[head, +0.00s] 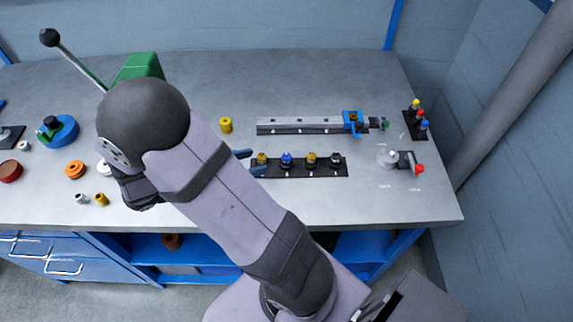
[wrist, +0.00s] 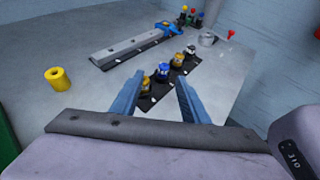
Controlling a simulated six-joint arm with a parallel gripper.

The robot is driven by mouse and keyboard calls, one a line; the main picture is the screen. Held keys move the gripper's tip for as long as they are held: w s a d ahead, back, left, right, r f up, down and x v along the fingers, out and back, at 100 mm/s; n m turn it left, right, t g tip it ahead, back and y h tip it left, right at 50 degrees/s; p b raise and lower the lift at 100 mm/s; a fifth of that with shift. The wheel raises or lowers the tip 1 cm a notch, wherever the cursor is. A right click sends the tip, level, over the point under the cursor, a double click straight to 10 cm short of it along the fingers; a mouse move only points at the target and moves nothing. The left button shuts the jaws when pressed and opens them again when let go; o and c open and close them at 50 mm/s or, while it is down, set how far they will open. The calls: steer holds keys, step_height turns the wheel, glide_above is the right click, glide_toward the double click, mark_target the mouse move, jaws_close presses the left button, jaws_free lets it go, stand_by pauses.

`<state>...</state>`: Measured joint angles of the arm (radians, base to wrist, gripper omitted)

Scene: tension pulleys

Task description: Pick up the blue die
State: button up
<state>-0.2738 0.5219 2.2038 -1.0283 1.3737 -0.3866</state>
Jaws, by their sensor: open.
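The blue die (head: 287,160) stands upright on a black rack (head: 318,173) in the head view, second from the left in a row. In the wrist view the blue die (wrist: 163,72) shows ahead, between the finger lines. My gripper (head: 257,163) is open and empty, at the left end of the rack. In the wrist view its two blue fingers (wrist: 161,79) are spread apart, with the nearest gold die (wrist: 145,84) beside the left finger. I cannot tell the exact height of the fingers above the rack.
Right of the blue die on the rack stand another gold die (head: 311,160) and a white-topped die (head: 336,160). Behind lies a grey rail (head: 300,123) with a blue clamp (head: 353,120). A yellow cylinder (head: 226,125) stands left of the rail. Bench in front of the rack is clear.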

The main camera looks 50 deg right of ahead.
mark_target(286, 156)
steer(key=shift+s+a+f, duration=0.1)
steer(key=shift+s+f, duration=0.05)
steer(key=shift+f, duration=0.05)
steer(key=shift+s+d+f, duration=0.1)
steer(key=shift+d, duration=0.35)
steer(key=p+x, duration=0.1)
steer(key=x, duration=0.4)
steer(key=shift+d+f+p, duration=0.15)
steer(key=shift+d+p, duration=0.15)
steer(key=shift+d, duration=0.1)
steer(key=shift+s+d+f+p, duration=0.1)
steer(key=shift+s+d+p, duration=0.25)
steer(key=shift+d, duration=0.1)
steer(key=p+x, duration=0.1)
steer(key=x, duration=0.2)
steer(key=shift+s, duration=0.2)
steer(key=shift+d+f, duration=0.3)
steer(key=shift+d, duration=0.2)
steer(key=shift+c, duration=0.6)
jaws_close()
